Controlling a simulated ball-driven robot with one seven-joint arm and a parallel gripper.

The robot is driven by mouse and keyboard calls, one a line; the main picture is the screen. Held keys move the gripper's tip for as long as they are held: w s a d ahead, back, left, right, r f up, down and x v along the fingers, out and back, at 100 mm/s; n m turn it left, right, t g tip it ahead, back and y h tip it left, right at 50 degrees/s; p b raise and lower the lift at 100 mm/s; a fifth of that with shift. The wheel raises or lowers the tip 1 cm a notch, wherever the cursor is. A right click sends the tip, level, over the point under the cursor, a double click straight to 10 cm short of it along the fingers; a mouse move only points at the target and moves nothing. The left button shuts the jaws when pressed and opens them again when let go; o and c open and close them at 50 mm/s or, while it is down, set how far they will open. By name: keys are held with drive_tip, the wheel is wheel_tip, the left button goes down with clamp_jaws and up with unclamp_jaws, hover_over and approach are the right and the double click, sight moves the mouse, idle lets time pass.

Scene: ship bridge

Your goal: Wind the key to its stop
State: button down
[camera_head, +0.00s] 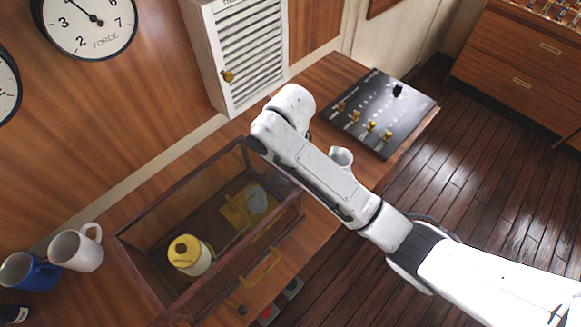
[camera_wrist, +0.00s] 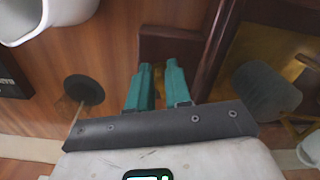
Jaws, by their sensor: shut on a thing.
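My gripper (camera_wrist: 159,66) shows its two teal fingers in the wrist view, close together with a narrow gap. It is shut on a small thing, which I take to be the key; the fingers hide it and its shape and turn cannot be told. The fingertips are in front of a dark wooden block (camera_wrist: 165,44) beside the wooden frame of a glass case (camera_wrist: 213,45). In the head view my arm hides the gripper and the key.
The wood-framed glass case (camera_head: 172,209) holds a yellow-topped canister (camera_head: 188,256) and a grey cylinder (camera_head: 257,199). White (camera_head: 76,251) and blue (camera_head: 30,272) mugs stand left. Another pale cup (camera_head: 341,156) is beside my arm. A black panel with brass knobs (camera_head: 380,112) lies right.

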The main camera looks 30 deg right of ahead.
drive_tip(key=c, duration=1.1)
unclamp_jaws()
drive_tip(key=shift+o, duration=0.2)
drive_tip(key=shift+w+r, duration=0.15)
drive_tip(key=shift+r, duration=5.3)
drive_tip(key=shift+o, duration=0.3)
